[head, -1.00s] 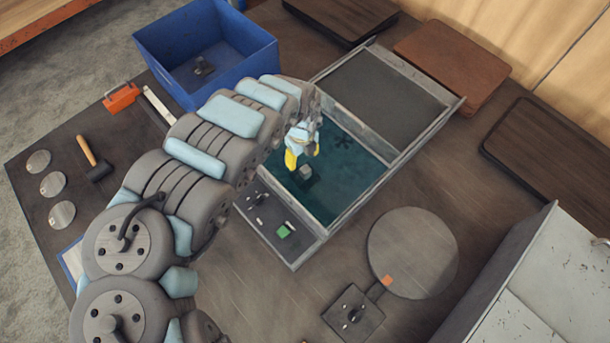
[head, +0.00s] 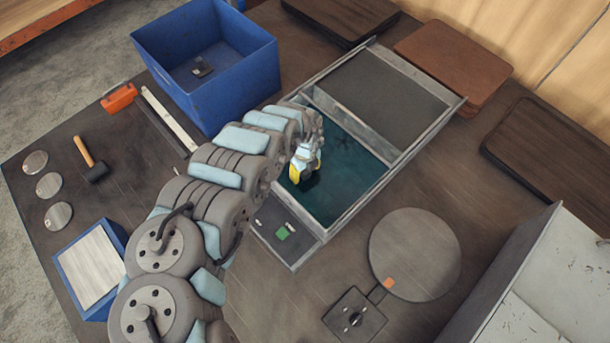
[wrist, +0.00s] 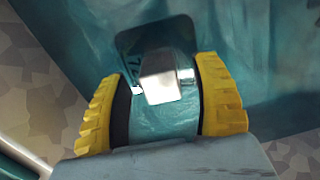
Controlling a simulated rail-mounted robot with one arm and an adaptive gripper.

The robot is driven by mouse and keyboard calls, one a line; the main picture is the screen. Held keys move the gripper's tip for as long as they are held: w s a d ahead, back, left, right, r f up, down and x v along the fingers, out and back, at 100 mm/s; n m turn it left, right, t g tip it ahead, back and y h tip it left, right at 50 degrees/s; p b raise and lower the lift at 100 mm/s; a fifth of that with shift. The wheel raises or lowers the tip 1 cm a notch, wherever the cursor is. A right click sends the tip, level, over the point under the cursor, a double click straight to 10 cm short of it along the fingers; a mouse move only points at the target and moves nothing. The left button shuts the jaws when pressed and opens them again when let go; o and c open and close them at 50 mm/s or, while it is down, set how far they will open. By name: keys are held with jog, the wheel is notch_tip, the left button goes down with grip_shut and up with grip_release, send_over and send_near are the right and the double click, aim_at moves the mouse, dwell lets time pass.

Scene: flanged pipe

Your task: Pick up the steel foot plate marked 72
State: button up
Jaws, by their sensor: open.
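The steel foot plate (wrist: 128,42) shows in the wrist view as a dark square with rounded corners and a bright upright block (wrist: 163,78) on it. A marking that looks like 72 is partly visible beside the block. The plate lies on the teal floor of the tray compartment (head: 345,165). My gripper (wrist: 160,72) is open, its yellow fingers on either side of the block with gaps showing.
The compartment's metal walls (head: 372,201) stand close around my gripper. A blue bin (head: 228,85) holding a small dark piece stands behind left. A round grey disc (head: 414,255) lies right of the tray. A hammer (head: 88,158) and several discs lie at left.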

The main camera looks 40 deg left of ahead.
jog(key=shift+f, duration=1.25)
grip_shut()
